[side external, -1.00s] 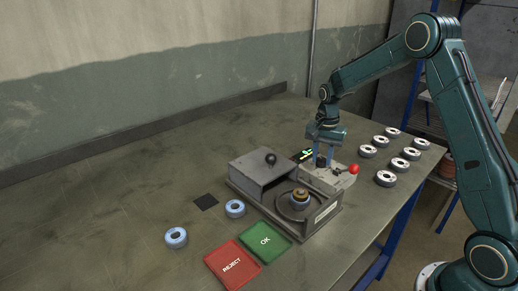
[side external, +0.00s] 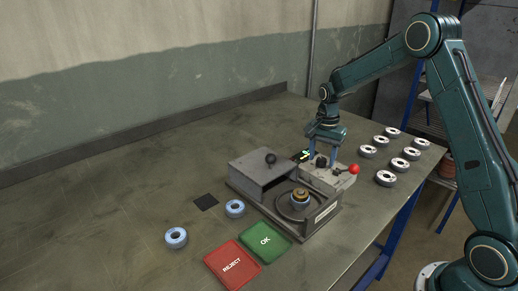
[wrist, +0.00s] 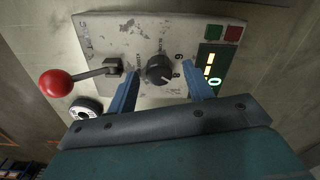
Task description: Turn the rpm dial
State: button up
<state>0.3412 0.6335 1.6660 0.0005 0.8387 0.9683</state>
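The rpm dial is a black round knob (wrist: 159,69) with a light pointer mark, on a worn grey control panel (wrist: 135,35). Numbers are printed to its right, with 8 and 9 readable. It also shows as a small dark knob in the side view (side external: 321,162). My gripper (wrist: 160,78) is open, with one blue finger on each side of the dial and a visible gap to it on both sides. In the side view my gripper (side external: 322,158) is above the control box, pointing down. I cannot tell how far down the fingertips reach.
A lever with a red ball (wrist: 55,83) is left of the dial. A lit display (wrist: 211,70) and red and green buttons (wrist: 218,33) are on the right. The machine's grey cover (side external: 258,168) stands beside the box. Several discs (side external: 386,178) lie to the right.

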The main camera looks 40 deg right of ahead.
aim_at(322, 160)
jog(key=shift+r, duration=0.1)
notch_tip(322, 160, up, 14)
jog(key=shift+f, duration=0.2)
dwell(0.6)
jog(key=shift+s+r, duration=0.1)
jog(key=s+a+r+n+t, duration=0.3)
jog(key=s+a+r+n, duration=0.55)
jog(key=s, duration=0.45)
jog(key=s+a+f+n+t, duration=0.1)
jog(key=s+a+n, duration=0.2)
jog(key=s, duration=0.4)
jog(key=s+a+f+n+t, duration=0.1)
jog(key=s+a+f+n, duration=0.1)
jog(key=s+a, duration=0.3)
jog(key=s+n, duration=0.1)
jog(key=s, duration=0.2)
jog(key=shift+s+t, duration=0.3)
